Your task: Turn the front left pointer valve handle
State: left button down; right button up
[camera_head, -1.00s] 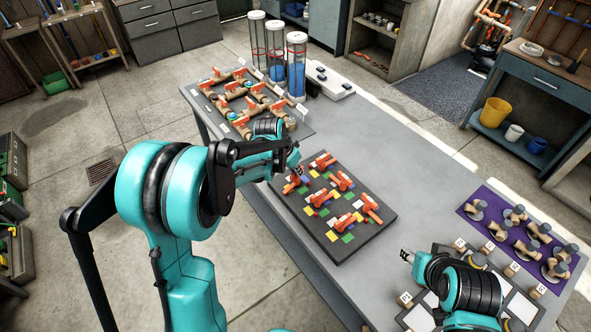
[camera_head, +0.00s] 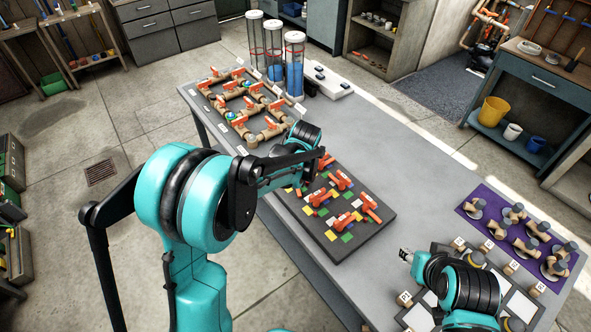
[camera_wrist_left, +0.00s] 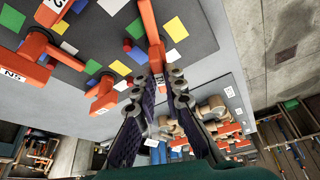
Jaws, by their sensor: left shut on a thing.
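My left gripper (camera_head: 317,164) is at the far-left part of the dark pointer-valve board (camera_head: 362,240). In the left wrist view its fingers (camera_wrist_left: 168,78) are shut on the end of an orange pointer handle (camera_wrist_left: 151,40). An orange handle (camera_head: 326,160) shows at the fingertips in the head view. My forearm and gripper hide the board's left part, so I cannot tell this handle's exact place in the layout. Other orange handles (camera_head: 343,180) stand on the board among coloured squares. My right gripper (camera_head: 405,256) is low at the right; its fingers are too small to judge.
A pipe board with orange valves (camera_head: 240,112) lies behind my left arm. Clear cylinders with blue liquid (camera_head: 294,70) stand at the back. A purple mat (camera_head: 470,210) with pipe fittings lies at the right. The grey table (camera_head: 410,165) between is bare.

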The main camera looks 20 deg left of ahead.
pick_arm(q)
jog(key=n+g+y, duration=0.1)
jog(key=n, duration=0.3)
jog(key=shift+w+d+n, duration=0.1)
jog(key=shift+n, duration=0.2)
dwell(0.3)
jog(key=c, duration=1.6)
grip_release()
jog(key=v, duration=1.2)
jog(key=shift+d, duration=0.2)
jog(key=shift+w, duration=0.15)
